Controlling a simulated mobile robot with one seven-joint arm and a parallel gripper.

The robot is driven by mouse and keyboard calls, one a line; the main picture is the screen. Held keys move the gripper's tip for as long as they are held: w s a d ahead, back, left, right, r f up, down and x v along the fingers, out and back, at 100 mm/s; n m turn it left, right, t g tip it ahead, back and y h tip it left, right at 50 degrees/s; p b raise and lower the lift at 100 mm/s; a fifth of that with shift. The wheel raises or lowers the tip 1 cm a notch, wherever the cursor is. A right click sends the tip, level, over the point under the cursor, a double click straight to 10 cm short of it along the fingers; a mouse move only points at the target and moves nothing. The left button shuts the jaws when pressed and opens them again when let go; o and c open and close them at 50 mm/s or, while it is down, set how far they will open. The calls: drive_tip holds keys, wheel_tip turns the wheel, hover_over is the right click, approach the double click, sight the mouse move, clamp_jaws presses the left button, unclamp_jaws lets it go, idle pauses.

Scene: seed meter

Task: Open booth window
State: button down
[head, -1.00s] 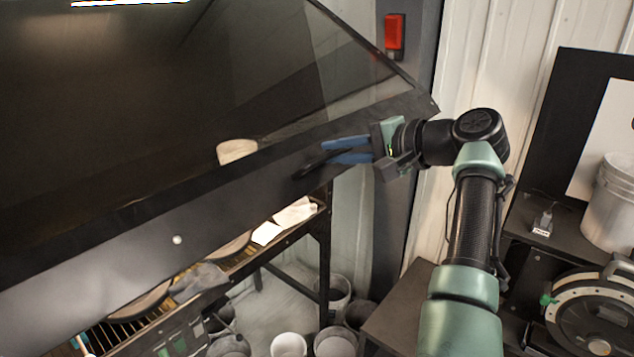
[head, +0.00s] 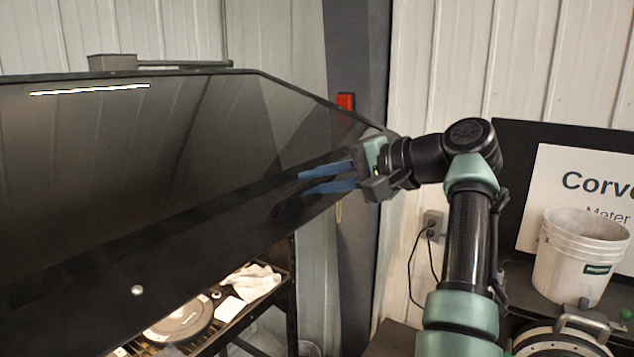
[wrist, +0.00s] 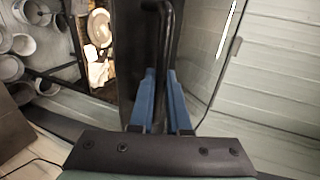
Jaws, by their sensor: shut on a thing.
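The booth window (head: 150,150) is a large dark glass pane with a black lower frame, tilted up and standing above the workbench in the head view. A dark bar handle (wrist: 165,40) on its lower frame runs between my blue fingers in the wrist view. My gripper (head: 328,178) is shut on this handle near the window's right end. It also shows in the wrist view (wrist: 160,98). In the head view the fingers partly hide the handle. A small round pale knob (head: 137,290) sits on the frame at the lower left.
Below the window is a bench with a round disc (head: 180,318) and white cloths (head: 250,282). A grey post with a red box (head: 345,101) stands behind the window's right end. A white bucket (head: 580,258) and a sign stand at right. Several buckets (wrist: 12,68) are on the floor.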

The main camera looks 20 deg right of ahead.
drive_tip(key=c, duration=0.9)
unclamp_jaws()
drive_tip(key=shift+w+a+f, duration=0.1)
drive_tip(key=shift+w, duration=0.05)
drive_tip(key=b+v, duration=0.6)
drive_tip(key=v, duration=0.7)
